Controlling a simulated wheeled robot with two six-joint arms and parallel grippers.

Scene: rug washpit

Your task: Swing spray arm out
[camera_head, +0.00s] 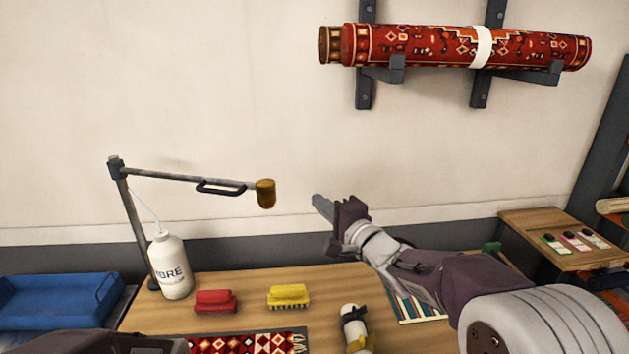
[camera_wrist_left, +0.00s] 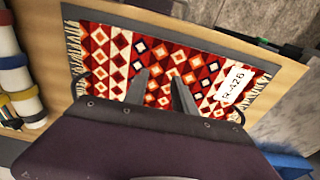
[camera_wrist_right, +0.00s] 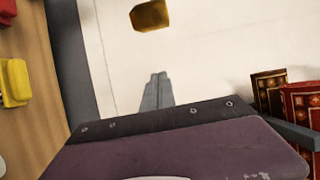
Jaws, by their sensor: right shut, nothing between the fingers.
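The spray arm (camera_head: 165,175) is a thin grey bar reaching right from the top of an upright post (camera_head: 132,220) at the back left of the table. A dark loop handle (camera_head: 222,188) hangs near its outer end, and a brass spray head (camera_head: 265,193) is at its tip. The spray head also shows in the right wrist view (camera_wrist_right: 150,15). My right gripper (camera_head: 319,204) is shut and empty, to the right of the spray head and apart from it. My left gripper (camera_wrist_left: 160,85) is open above a patterned red rug (camera_wrist_left: 115,60), with nothing between its fingers.
A white bottle (camera_head: 171,265) stands by the post. A red brush (camera_head: 215,301) and a yellow brush (camera_head: 289,296) lie on the wooden table (camera_head: 250,283). A blue tray (camera_head: 55,299) is at left. A rolled rug (camera_head: 430,46) rests on wall brackets above.

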